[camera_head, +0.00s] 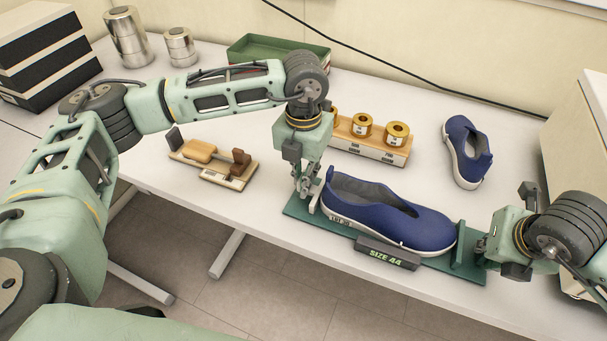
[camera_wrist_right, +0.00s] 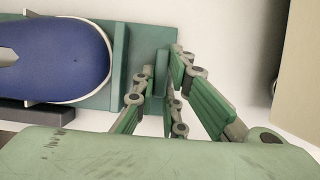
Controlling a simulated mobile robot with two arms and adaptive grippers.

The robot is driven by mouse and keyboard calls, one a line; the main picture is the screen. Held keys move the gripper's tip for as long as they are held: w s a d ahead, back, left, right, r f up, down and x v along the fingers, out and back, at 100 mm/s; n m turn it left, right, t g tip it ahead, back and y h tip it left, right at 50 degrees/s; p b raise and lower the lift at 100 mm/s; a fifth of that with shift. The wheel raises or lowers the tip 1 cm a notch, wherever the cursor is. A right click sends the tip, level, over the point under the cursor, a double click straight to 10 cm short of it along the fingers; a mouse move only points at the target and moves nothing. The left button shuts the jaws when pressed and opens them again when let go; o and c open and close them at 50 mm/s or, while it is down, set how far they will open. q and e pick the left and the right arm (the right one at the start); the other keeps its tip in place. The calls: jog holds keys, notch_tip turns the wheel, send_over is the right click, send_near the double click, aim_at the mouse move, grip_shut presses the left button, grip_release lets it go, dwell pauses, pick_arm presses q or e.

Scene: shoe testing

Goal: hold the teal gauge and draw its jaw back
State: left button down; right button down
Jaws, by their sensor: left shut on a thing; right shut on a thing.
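The teal gauge (camera_head: 470,272) lies flat near the table's front edge, with a dark block reading SIZE 44 (camera_head: 387,252) on its front side. A blue shoe (camera_head: 385,208) with a white sole lies on it, toe to the right. The gauge's jaw (camera_head: 460,243), an upright teal plate, stands at the shoe's toe; it also shows in the right wrist view (camera_wrist_right: 119,60). My left gripper (camera_head: 308,190) is shut on the gauge's left end, where its fingers hide the grasped part. My right gripper (camera_head: 484,246) is shut on the jaw's tab, seen between the fingers in the wrist view (camera_wrist_right: 158,98).
Another blue shoe (camera_head: 466,152) lies at the back right. A wooden rack with brass weights (camera_head: 372,142) stands behind the gauge. A wooden device (camera_head: 213,164), a green tray (camera_head: 275,50) and steel cylinders (camera_head: 128,38) are further left. A pale box (camera_head: 585,130) borders the right.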

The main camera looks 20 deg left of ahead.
pick_arm(q)
jog(key=shift+a, duration=2.25)
jog(key=c, duration=2.2)
grip_release()
pick_arm(e)
jog(key=shift+d, duration=0.15)
pick_arm(q)
jog(key=o, duration=0.4)
jog(key=shift+d, duration=0.1)
jog(key=shift+d+r, duration=0.1)
jog(key=shift+r, duration=0.25)
pick_arm(e)
jog(key=shift+a, duration=0.2)
pick_arm(q)
notch_tip(320, 180, up, 11)
jog(key=shift+r, duration=0.2)
